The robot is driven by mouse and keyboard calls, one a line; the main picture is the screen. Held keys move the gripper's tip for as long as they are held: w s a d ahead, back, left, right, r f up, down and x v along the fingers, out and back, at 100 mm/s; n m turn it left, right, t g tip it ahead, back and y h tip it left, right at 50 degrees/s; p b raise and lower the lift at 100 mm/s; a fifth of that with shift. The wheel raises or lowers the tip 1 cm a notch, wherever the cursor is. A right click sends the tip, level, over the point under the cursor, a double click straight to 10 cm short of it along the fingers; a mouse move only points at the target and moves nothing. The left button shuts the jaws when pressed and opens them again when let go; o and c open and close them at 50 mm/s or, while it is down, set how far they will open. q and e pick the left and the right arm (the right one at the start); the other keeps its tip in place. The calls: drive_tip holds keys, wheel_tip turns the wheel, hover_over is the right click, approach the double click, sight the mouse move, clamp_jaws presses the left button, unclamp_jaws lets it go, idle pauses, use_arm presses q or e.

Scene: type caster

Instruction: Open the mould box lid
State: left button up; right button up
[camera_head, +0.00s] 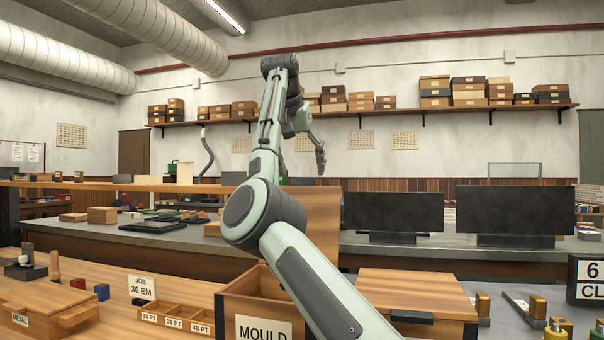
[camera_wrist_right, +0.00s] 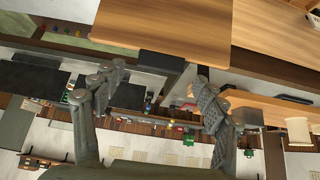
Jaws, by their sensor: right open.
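The mould box (camera_head: 264,329) is a wooden box with a white MOULD label, at the bottom middle of the head view. Its top is open and the inside shows. A wooden panel (camera_head: 318,217) stands steeply behind it and looks like its raised lid; my arm hides part of both. My right gripper (camera_head: 320,160) is high above the bench, pointing down, apart from the box. In the wrist view its two fingers (camera_wrist_right: 155,100) are spread with nothing between them. My left gripper is not in view.
A closed wooden box (camera_head: 415,290) with a dark handle stands right of the mould box. A type tray (camera_head: 178,318) and a JOB 30 EM card (camera_head: 141,286) are to its left. Two dark monitors (camera_head: 392,212) stand on the grey bench behind.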

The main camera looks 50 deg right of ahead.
drive_tip(key=v, duration=0.9)
drive_tip(key=shift+a+r, duration=0.25)
drive_tip(key=shift+r, duration=0.05)
